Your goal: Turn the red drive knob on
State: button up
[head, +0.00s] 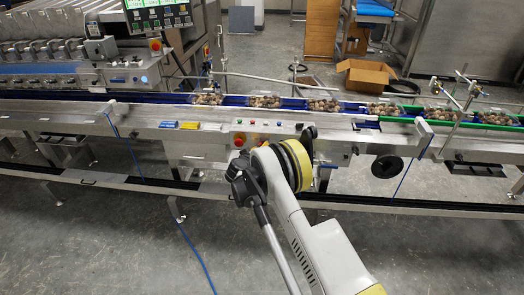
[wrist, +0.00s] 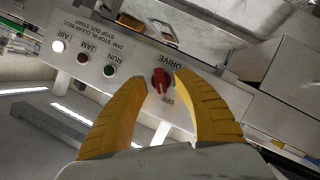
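The red drive knob (wrist: 161,80) is on a pale control panel (wrist: 85,75) in the wrist view. Its white pointer mark lies on the side of the "OFF" label. My gripper (wrist: 161,77) has two yellow fingers spread apart, with one tip on each side of the knob. The left fingertip is close to it and the right one is just beside it. I cannot tell whether either touches it.
A green lamp (wrist: 109,70), a dark red lamp (wrist: 82,58) and a lit white lamp (wrist: 58,46) sit beside the knob. A red button (head: 239,141) shows in the head view. Clamshell trays (head: 265,102) of brown items stand along the belt. A black handwheel (head: 387,166) juts out at right.

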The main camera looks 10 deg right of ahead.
jog(key=shift+x, duration=1)
jog(key=shift+a, duration=0.1)
jog(key=shift+r, duration=0.1)
grip_shut()
